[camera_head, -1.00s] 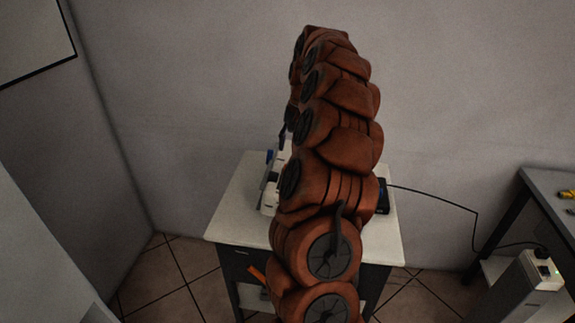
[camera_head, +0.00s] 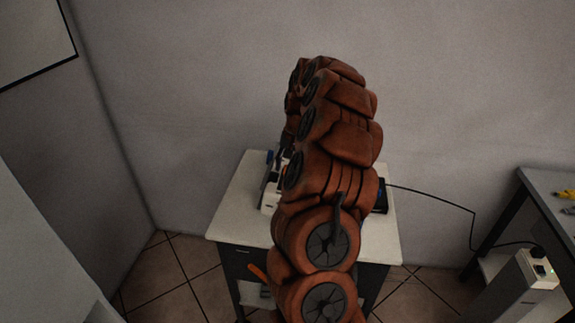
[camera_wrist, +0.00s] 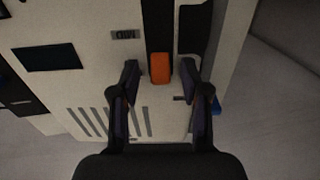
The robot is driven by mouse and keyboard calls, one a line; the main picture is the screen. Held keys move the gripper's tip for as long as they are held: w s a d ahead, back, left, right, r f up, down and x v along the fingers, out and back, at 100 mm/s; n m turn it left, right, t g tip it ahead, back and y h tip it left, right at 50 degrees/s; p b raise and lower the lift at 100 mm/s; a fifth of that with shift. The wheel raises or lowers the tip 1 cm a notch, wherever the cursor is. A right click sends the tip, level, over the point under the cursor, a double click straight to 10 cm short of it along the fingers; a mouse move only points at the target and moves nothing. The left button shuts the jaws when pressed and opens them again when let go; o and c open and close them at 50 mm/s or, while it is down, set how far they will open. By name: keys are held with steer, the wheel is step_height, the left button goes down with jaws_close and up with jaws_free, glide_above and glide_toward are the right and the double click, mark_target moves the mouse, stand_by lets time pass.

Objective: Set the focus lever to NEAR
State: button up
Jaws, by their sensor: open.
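The focus lever (camera_wrist: 160,67) shows in the wrist view as an orange knob at the lower end of a dark slot (camera_wrist: 159,25) in a pale panel (camera_wrist: 85,18). A small label (camera_wrist: 125,34), upside down and perhaps reading MID, sits left of the slot. Another small mark by the right finger is partly hidden and unreadable. My gripper (camera_wrist: 160,72) is open, with one finger on each side of the knob and a gap on both sides. In the head view my arm hides the gripper and most of the white device (camera_head: 270,197).
The device stands on a white-topped cart (camera_head: 232,215) against the wall. A black cable (camera_head: 440,200) runs right from it to a white box (camera_head: 525,285) beside a grey table (camera_head: 555,185). A dark display (camera_wrist: 47,58) and vent slots (camera_wrist: 88,122) are on the panel.

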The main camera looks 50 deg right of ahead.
steer(key=shift+c, duration=0.3)
jaws_close()
